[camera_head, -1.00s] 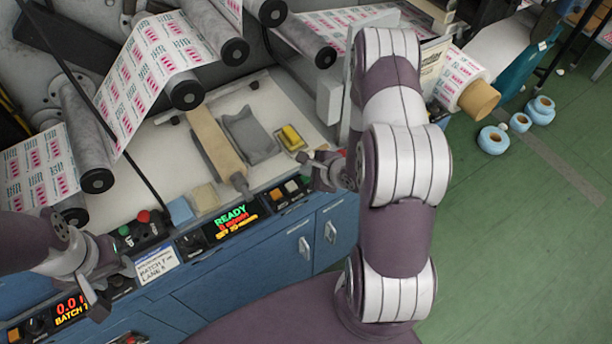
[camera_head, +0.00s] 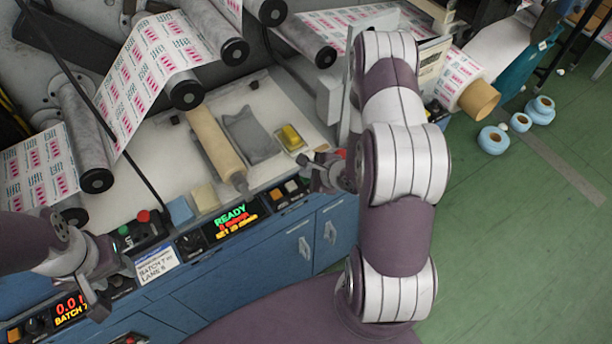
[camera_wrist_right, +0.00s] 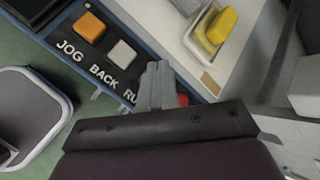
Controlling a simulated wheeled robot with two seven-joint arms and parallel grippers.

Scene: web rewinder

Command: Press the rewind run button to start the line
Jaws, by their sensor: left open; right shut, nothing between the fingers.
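In the right wrist view the control panel carries an orange button above the label JOG (camera_wrist_right: 88,27) and a white button above the label BACK (camera_wrist_right: 122,53). Beside them a label reads "RU" (camera_wrist_right: 130,98), its end cut off. My right gripper (camera_wrist_right: 157,72) is shut and empty, its fingers covering the spot above that label, so the run button is hidden. I cannot tell whether the fingers touch it. In the head view my right gripper (camera_head: 306,161) is at the panel's right end. My left gripper (camera_head: 112,286) is open and empty at the front left.
A red knob (camera_wrist_right: 183,100) shows just beside my right fingers. A green READY display (camera_head: 231,217) is left of the buttons. A yellow block in a tray (camera_head: 291,137), a roller (camera_head: 215,145) and printed web (camera_head: 150,65) lie behind.

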